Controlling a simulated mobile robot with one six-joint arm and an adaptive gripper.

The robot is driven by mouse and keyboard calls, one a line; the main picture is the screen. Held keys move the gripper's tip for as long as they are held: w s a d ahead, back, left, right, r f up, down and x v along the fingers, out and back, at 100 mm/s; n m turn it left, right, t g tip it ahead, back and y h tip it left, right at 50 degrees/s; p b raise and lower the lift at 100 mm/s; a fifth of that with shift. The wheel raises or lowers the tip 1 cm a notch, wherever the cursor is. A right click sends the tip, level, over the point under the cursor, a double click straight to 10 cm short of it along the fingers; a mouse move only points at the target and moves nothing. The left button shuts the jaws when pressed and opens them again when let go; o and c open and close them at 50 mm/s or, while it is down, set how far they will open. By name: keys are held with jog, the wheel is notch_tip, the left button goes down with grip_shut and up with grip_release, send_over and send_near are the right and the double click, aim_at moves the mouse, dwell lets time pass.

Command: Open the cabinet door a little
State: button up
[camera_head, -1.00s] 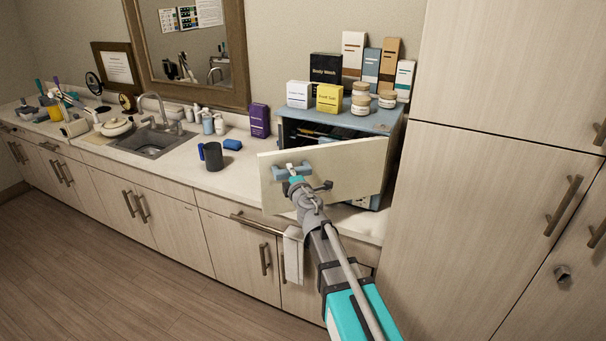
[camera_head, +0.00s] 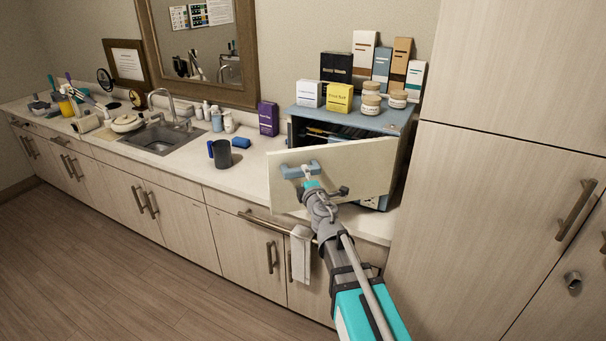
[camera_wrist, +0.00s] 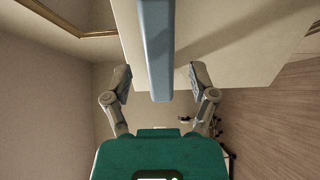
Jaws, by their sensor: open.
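The small blue cabinet (camera_head: 399,126) stands on the counter against the tall cupboard. Its cream door (camera_head: 358,166) is partly open, hinged at the right, and a dark gap shows the inside above it. A blue bar handle (camera_head: 297,171) is on the door's outer face; it also shows in the wrist view (camera_wrist: 155,45). My gripper (camera_head: 310,180) is at the handle. In the wrist view my gripper (camera_wrist: 158,84) is open, one finger on each side of the bar, with gaps at both sides. The fingertips are partly hidden in the head view.
Boxes and jars (camera_head: 370,103) stand on the cabinet top. A dark mug (camera_head: 221,153) and a blue item (camera_head: 246,142) are on the counter (camera_head: 190,172) left of the door. A towel (camera_head: 301,254) hangs on a rail below. The floor (camera_head: 110,275) is clear.

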jog(key=shift+v, duration=2)
jog(key=shift+d, duration=0.1)
jog(key=s+d+f+m+g+h, duration=0.3)
jog(key=d+f+m+h, duration=0.2)
jog(key=d+m, duration=0.35)
jog(key=s+d+f+m+g+h, duration=0.2)
jog(key=d+f+m+g+h, duration=0.25)
jog(key=d+m, duration=0.35)
jog(key=s+a+f+m+g+y, duration=0.1)
jog(key=s+f+g, duration=0.3)
jog(key=s, duration=0.4)
jog(key=s+a+f+m+g+y, duration=0.1)
jog(key=s+f+m+g+y, duration=0.2)
jog(key=s, duration=0.5)
notch_tip(320, 180, down, 2)
jog(key=g+y, duration=0.1)
jog(key=g, duration=0.2)
jog(key=shift+s+a, duration=0.15)
jog(key=shift+a, duration=0.25)
